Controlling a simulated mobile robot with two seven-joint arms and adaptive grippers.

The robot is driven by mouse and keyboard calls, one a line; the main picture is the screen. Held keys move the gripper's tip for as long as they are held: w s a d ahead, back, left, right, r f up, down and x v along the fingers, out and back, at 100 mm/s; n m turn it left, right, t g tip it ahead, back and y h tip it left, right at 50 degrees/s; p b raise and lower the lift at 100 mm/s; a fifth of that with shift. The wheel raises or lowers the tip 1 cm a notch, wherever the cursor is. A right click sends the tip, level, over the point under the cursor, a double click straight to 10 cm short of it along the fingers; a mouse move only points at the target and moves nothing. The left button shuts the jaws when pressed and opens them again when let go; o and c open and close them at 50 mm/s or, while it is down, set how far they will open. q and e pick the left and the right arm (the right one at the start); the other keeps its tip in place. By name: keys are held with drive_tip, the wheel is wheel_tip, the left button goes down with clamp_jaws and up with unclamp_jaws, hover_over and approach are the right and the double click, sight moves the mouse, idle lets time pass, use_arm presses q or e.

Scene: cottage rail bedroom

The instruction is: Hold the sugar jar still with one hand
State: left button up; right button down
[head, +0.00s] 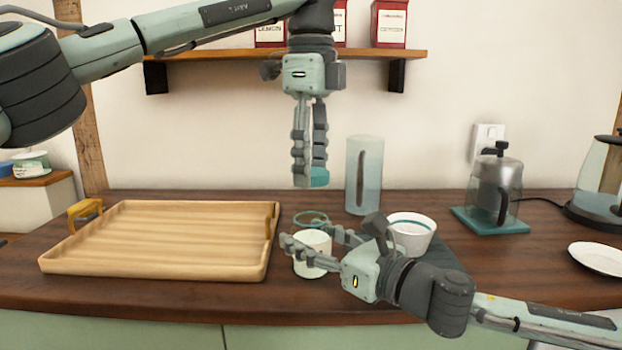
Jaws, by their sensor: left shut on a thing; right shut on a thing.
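The sugar jar (308,268), a small pale jar with a teal ring at its top, stands on the wooden counter just right of the tray. My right gripper (312,248) reaches in from the right and is shut on the jar, with fingers on its sides. The fingers hide part of its wall. The jar looks upright and its top looks open. My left gripper (312,172) points straight down above the jar, shut on a small teal lid (319,177). The lid is clear of the jar, with a gap between them.
A wooden tray (150,262) with yellow handles lies left. A white dripper or cup (412,225) with a teal band sits close behind my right gripper. A tall glass (364,175), a press pot (495,188), a kettle (600,178) and a plate (598,258) stand right. A shelf (215,56) hangs above.

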drive_tip(key=c, duration=0.5)
unclamp_jaws()
drive_tip(key=shift+c, duration=0.2)
drive_tip(key=shift+d, duration=0.1)
